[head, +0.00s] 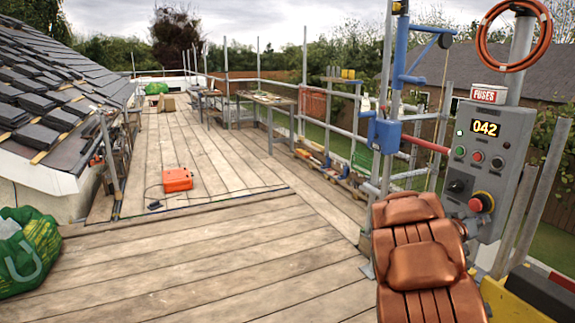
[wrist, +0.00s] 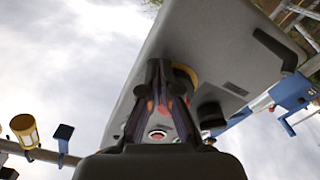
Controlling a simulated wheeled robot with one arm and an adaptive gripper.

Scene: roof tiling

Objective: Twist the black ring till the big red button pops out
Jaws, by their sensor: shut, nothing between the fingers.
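The big red button (head: 482,202) sticks out low on the front of the grey control box (head: 497,135), in front of a yellow collar. I cannot make out the black ring clearly around it. In the wrist view my gripper (wrist: 162,72) is shut and empty, with its fingertips close to the box face. The yellow collar (wrist: 188,76) shows just behind and right of the fingers, which hide most of the button. Red patches show between the fingers. I cannot tell whether the fingers touch the button.
A black rotary knob (head: 458,186) sits left of the button, below small coloured buttons and a display reading 042 (head: 485,130). A post carries an orange hose (head: 515,33) above the box. An orange case (head: 178,180) lies on the plank deck, which is mostly clear.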

